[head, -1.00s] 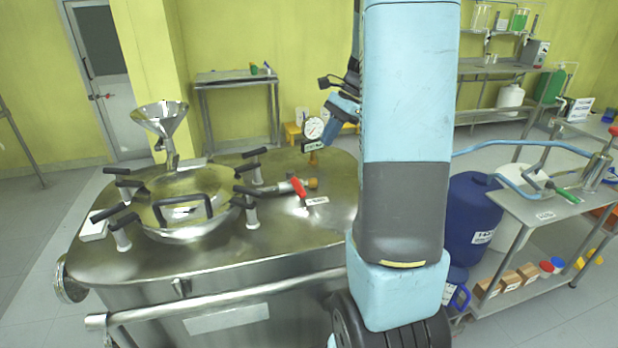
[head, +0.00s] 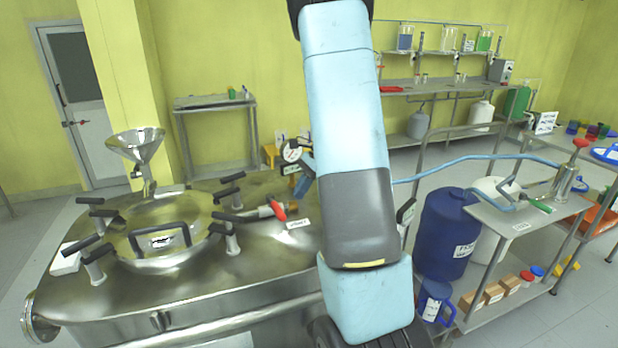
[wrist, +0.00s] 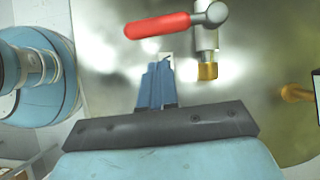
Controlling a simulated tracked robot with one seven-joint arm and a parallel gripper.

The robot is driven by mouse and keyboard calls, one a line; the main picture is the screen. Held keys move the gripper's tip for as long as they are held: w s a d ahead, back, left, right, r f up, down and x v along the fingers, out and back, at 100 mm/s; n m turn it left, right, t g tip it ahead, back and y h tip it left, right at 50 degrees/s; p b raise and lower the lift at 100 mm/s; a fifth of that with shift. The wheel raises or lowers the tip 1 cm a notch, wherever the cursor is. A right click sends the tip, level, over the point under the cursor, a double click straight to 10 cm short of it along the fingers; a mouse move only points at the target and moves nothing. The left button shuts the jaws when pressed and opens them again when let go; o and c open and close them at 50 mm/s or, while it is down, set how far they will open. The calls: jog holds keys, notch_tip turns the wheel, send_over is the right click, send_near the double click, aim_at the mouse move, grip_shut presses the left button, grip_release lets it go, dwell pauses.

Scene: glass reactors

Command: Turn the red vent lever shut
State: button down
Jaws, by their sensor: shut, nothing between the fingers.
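The red vent lever (head: 278,210) sits on a metal valve on the steel tank lid, with a brass end beside it. In the wrist view the red lever (wrist: 157,26) lies nearly level at the top, its pivot at the right end and a brass fitting (wrist: 207,71) below that pivot. My gripper (wrist: 154,70) shows there with blue fingers closed together and empty. The fingertips appear just below the lever, with a visible gap in the picture; I cannot tell the height between them. In the head view my arm hides most of the gripper.
The round hatch (head: 160,235) with black-handled clamps and a funnel (head: 136,146) stand left of the lever. A steel cart (head: 500,222) and a blue drum (head: 447,235) are at the right.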

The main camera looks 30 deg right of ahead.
aim_at(275, 207)
jog(key=shift+w+a+f, duration=0.1)
jog(key=shift+a+f, duration=0.6)
jog(key=shift+a, duration=0.35)
jog(key=shift+w+a+f, duration=0.1)
jog(key=shift+a+f, duration=0.6)
jog(key=shift+a, duration=0.3)
